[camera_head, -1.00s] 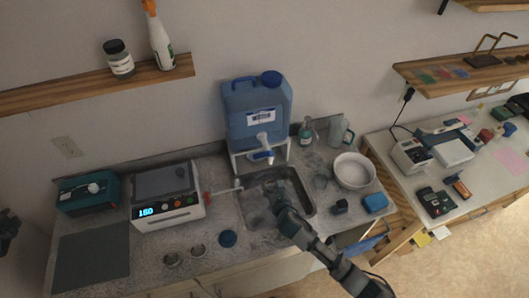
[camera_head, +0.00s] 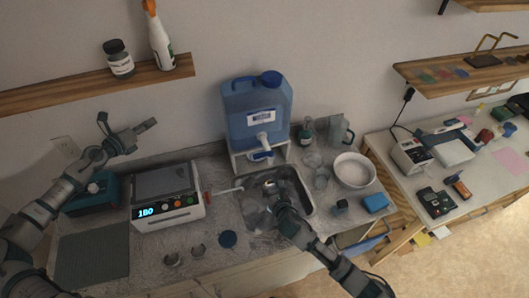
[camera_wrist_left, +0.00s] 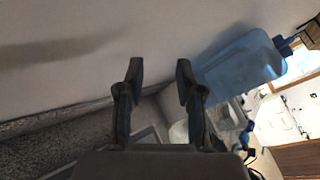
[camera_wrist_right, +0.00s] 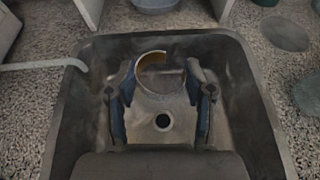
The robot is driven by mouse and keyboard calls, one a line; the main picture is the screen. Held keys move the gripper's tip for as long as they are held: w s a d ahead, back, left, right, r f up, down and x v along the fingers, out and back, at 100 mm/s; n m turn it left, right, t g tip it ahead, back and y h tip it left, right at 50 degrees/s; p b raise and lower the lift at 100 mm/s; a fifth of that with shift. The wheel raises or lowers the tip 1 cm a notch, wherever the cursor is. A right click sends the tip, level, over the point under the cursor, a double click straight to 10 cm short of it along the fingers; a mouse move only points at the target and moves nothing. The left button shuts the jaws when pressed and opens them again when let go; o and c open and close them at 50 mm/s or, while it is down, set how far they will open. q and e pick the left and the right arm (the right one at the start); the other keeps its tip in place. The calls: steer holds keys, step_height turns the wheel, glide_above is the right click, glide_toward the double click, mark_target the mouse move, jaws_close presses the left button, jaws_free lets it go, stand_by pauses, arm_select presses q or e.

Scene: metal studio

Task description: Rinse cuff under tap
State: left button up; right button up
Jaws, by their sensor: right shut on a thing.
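The cuff (camera_wrist_right: 148,60) is an open, curved metal band with a coppery inner face. In the right wrist view it sits between the fingers of my right gripper (camera_wrist_right: 160,88), which is shut on it over the sink (camera_head: 305,206) and its drain. In the head view my right gripper (camera_head: 272,188) hides most of the cuff.
The blue container (camera_head: 255,105) stands on a white stand. A white device with a lit display (camera_head: 167,206) and a teal box (camera_head: 85,203) are to the left. A white bowl (camera_head: 354,170), glassware and a blue sponge (camera_head: 375,202) are right of the sink.

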mark_target(270, 151)
arm_select(q)
steer(key=d+r+m+g+h, duration=0.1)
steer(key=d+r+m+h, duration=0.2)
steer(key=d, duration=0.6)
steer(key=w+d+r+m+g+h, duration=0.1)
steer(key=d+r+m+g+h, duration=0.1)
steer(key=d+m, duration=0.5)
steer(key=d+r+m+g+h, duration=0.2)
steer(key=d+r+m+h, duration=0.2)
steer(key=d, duration=0.9)
steer(key=shift+w+d+r+m, duration=0.1)
steer(key=shift+r+m, duration=0.1)
steer(key=shift+r, duration=0.4)
steer(key=shift+w+d+r+m, duration=0.1)
steer(key=shift+r+m, duration=0.1)
steer(key=shift+r, duration=0.4)
steer(key=s+f+m+g+h, duration=0.1)
steer(key=s+f, duration=0.3)
steer(key=f, duration=0.5)
steer(key=s+f+m+g+h, duration=0.1)
steer(key=s+f+g, duration=0.1)
steer(key=s+f, duration=0.5)
steer(key=x, duration=0.4)
steer(key=w+f+x, duration=0.1)
steer(key=x, duration=0.3)
steer(key=w+a+x, duration=0.1)
steer(key=x, duration=0.4)
steer(key=shift+w+d+f, duration=0.1)
steer(key=shift+f, duration=0.3)
